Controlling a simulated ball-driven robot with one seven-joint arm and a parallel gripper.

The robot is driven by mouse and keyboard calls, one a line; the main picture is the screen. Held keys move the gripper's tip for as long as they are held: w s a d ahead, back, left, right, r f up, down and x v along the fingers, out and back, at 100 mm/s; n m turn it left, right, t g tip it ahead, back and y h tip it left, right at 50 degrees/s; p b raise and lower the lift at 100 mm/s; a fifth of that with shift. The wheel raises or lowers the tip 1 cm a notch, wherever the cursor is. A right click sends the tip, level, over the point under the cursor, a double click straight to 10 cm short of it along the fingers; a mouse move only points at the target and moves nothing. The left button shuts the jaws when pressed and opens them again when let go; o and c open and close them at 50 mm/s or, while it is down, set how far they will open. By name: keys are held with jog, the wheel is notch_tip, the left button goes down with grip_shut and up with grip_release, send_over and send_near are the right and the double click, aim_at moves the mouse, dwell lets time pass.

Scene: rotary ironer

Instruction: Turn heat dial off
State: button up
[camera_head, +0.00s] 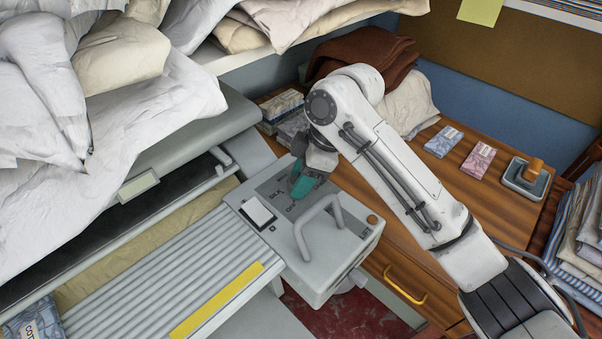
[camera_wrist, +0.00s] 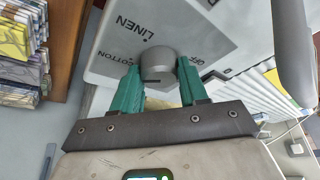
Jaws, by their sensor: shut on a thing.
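The heat dial (camera_wrist: 157,60) is a grey round knob on the ironer's light grey control panel (camera_head: 345,240). In the wrist view the printed words LINEN, COTTON and OFF show around it. A short dark mark shows on its near side; I cannot tell for sure which setting it points to. My gripper (camera_wrist: 158,70) has its two green fingers on either side of the dial, shut on it. In the head view my gripper (camera_head: 300,184) reaches down onto the panel and hides the dial.
A grey loop handle (camera_head: 318,222) rises from the panel close to my gripper. A white rocker switch (camera_head: 258,212) sits left of it. White linen (camera_head: 110,90) is heaped over the roller at left. A wooden counter (camera_head: 460,190) holds small boxes behind my arm.

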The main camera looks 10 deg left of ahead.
jog(key=o, duration=1.1)
jog(key=shift+c, duration=0.2)
jog(key=v, duration=1)
jog(key=shift+d+r, duration=0.2)
jog(key=shift+r, duration=0.1)
